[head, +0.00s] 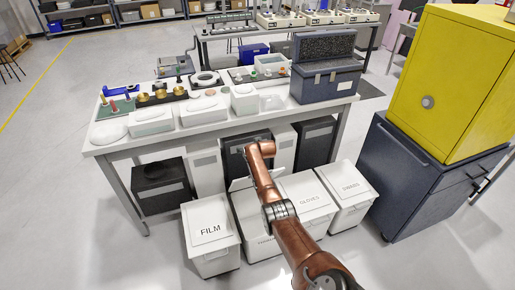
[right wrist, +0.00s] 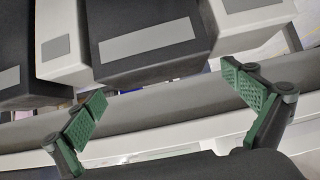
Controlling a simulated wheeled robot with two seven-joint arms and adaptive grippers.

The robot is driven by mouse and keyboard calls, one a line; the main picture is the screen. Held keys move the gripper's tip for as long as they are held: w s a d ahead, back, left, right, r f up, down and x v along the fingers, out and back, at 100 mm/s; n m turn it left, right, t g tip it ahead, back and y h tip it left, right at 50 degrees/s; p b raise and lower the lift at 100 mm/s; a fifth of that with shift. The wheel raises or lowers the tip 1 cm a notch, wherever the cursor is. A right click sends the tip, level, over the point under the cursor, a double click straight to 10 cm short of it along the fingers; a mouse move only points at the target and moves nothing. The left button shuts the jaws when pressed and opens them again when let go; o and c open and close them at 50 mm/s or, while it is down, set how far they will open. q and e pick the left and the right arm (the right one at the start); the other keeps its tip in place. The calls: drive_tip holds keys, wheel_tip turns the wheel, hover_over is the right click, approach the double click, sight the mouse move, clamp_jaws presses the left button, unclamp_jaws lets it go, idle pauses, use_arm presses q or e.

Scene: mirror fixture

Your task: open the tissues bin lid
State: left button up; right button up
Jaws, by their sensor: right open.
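Several white lidded bins stand in a front row on the floor in the head view. The leftmost is labelled FILM (head: 211,236) and another GLOVES (head: 308,196). The right-end bin (head: 349,188) has a label too small to read surely. My right arm covers much of another bin (head: 244,222), so its label is mostly hidden. A pale flap shows beside my wrist; I cannot tell whether it is a raised lid. My right gripper (right wrist: 165,84) is open and empty above a grey band with pale edges in the right wrist view. My left gripper is not in view.
A white table (head: 107,148) carrying trays and a dark blue toolbox (head: 325,85) stands behind the bins. Black and white bins, including a black one (head: 161,184), sit under it. A yellow cabinet (head: 455,75) on a dark blue base (head: 410,190) stands right. The left floor is clear.

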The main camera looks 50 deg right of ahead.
drive_tip(key=v, duration=1)
drive_tip(key=shift+s+r, duration=0.2)
drive_tip(key=shift+s, duration=0.1)
